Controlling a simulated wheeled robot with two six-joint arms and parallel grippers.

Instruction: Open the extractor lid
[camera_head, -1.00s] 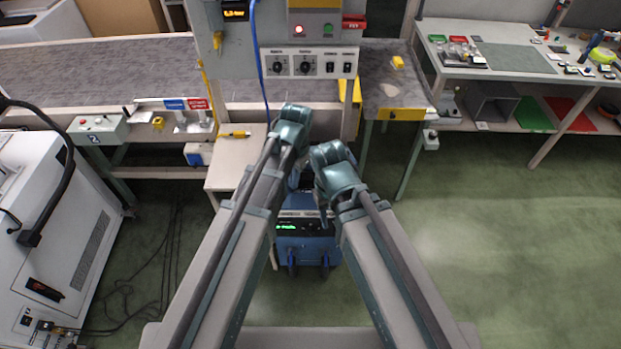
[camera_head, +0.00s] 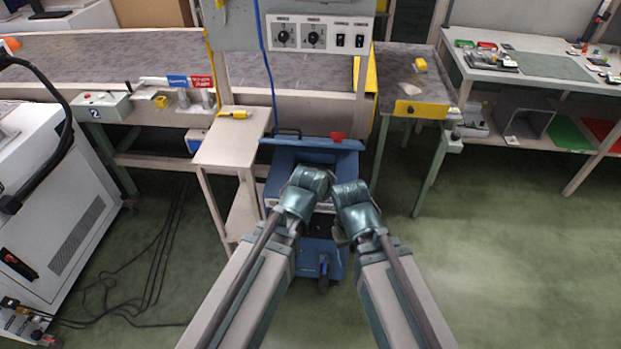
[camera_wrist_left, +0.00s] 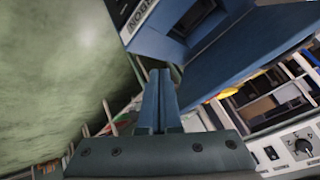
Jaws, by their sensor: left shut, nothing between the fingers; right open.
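The extractor is a blue wheeled unit (camera_head: 325,255) on the floor in the middle of the head view, partly behind my arms. Its wide blue lid (camera_head: 306,145) shows at the top, next to a black handle and a red piece. I cannot tell whether the lid is raised. My left gripper (camera_wrist_left: 160,73) is shut and empty in the left wrist view, close to the lid's blue panel (camera_wrist_left: 245,55); contact is unclear. In the head view its fingers are hidden. My right gripper (camera_head: 345,205) is open over the front of the extractor, its fingers mostly hidden.
A small side table (camera_head: 232,140) stands just left of the extractor with a yellow item on it. A control panel (camera_head: 318,35) hangs above and behind. The conveyor (camera_head: 120,60) runs along the back. A white machine (camera_head: 70,210) is at left; floor at right is clear.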

